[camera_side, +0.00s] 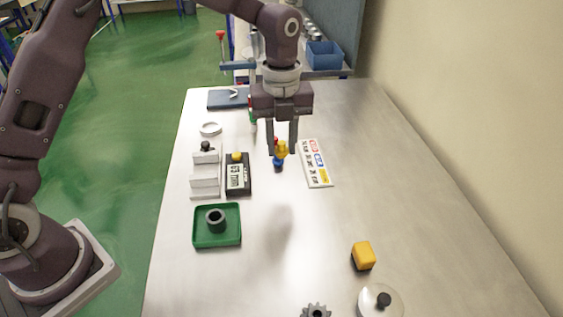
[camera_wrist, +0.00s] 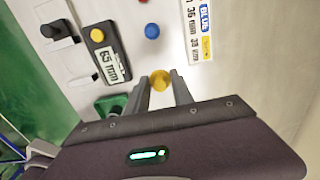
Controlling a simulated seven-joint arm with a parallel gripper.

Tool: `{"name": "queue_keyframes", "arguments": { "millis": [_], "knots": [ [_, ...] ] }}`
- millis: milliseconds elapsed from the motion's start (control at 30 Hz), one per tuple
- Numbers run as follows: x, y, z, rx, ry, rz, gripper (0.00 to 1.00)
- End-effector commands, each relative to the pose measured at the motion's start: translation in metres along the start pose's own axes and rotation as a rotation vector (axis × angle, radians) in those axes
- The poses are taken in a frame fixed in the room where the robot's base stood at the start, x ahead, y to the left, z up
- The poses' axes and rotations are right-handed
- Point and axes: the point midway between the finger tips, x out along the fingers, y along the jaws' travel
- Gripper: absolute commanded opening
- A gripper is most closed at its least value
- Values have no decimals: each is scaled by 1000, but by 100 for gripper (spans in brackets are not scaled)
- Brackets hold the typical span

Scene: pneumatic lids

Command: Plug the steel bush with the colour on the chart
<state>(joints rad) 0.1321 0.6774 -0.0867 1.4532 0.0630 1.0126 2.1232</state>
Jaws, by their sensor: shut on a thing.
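My gripper (camera_side: 282,153) is shut on a yellow plug (camera_side: 281,147), which also shows between the fingertips in the wrist view (camera_wrist: 160,80). The blue plug (camera_side: 278,165) stands on the table just below it in the side view, and it shows apart from the fingers in the wrist view (camera_wrist: 152,31). A red plug (camera_wrist: 143,1) is cut by the top edge of the wrist view. The steel bush (camera_side: 216,219) sits in a green tray (camera_side: 237,240), left of and nearer than my gripper. The chart (camera_side: 316,165) lies to the right, with coloured labels and mm figures.
A black gauge (camera_side: 246,188) with a yellow button and a number display lies left of the plugs, beside a white stepped stand (camera_side: 206,180). A yellow block (camera_side: 363,256), a knobbed clear lid (camera_side: 393,301) and a gear (camera_side: 316,311) are near the front. The table's middle is clear.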

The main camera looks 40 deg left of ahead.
Motion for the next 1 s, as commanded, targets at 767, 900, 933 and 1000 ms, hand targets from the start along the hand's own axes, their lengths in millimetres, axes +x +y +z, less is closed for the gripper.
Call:
{"name": "queue_keyframes", "arguments": {
  "millis": [767,900,933,1000],
  "knots": [
    [-1,146,-105,0,0,3,0],
    [14,146,-105,1,1,4,0],
    [17,146,-105,1,1,4,0],
    [24,146,-105,0,1,4,0]
  ]
}}
